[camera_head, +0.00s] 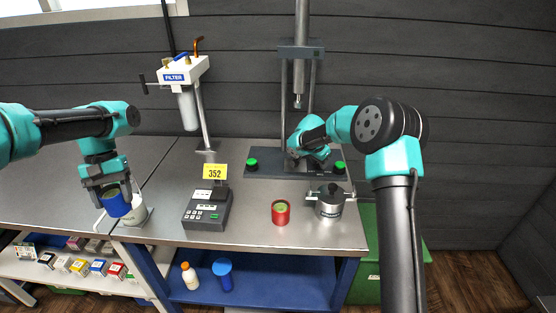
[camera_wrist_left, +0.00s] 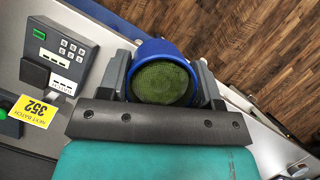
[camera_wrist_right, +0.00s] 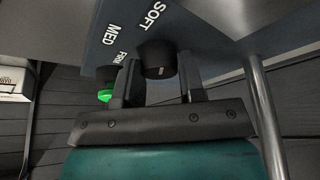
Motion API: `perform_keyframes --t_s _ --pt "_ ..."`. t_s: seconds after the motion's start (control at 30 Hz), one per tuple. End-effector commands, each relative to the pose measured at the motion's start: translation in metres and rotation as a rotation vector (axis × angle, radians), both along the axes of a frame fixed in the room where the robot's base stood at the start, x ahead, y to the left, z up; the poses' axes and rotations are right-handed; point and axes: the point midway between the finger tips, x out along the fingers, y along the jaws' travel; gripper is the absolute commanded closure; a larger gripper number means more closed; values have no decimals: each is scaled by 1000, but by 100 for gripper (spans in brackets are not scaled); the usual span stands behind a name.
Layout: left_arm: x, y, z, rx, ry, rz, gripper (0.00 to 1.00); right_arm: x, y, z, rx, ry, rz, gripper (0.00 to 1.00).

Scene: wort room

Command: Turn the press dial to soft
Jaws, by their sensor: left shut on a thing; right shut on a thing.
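The press (camera_head: 300,52) stands at the back of the bench with a dark base panel (camera_head: 262,170). The dial (camera_wrist_right: 158,58) is a dark round knob beside the printed words SOFT, MED and FIRM in the right wrist view. My right gripper (camera_head: 307,162) is at the panel, its fingers shut on the dial's sides; it hides the dial in the head view. Which word the dial points to I cannot tell. My left gripper (camera_head: 108,190) is shut on a blue cup (camera_head: 118,205) with green contents (camera_wrist_left: 162,82), at the bench's front left.
Green buttons (camera_head: 252,162) sit at the panel's ends. A red can (camera_head: 281,213) and a steel pot (camera_head: 330,202) stand in front of the press. A keypad box (camera_head: 207,210) with a yellow 352 sign (camera_head: 215,172) and a filter unit (camera_head: 187,100) stand left of them.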

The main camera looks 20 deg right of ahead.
Motion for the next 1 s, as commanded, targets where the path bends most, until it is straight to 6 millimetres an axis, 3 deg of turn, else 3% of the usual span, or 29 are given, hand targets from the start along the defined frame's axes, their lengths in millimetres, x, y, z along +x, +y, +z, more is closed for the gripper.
perform_keyframes --t_s 0.47,0.5,0.7,1.0 --pt "0 0 0 0 0 0 69 -1 1 -2 2 4 -17 87" --pt "0 0 0 0 0 0 69 -1 1 -2 3 4 -17 60" --pt "0 0 0 0 0 0 69 0 0 -1 1 2 -17 41" --pt "0 0 0 0 0 0 69 0 1 1 1 0 -16 40"
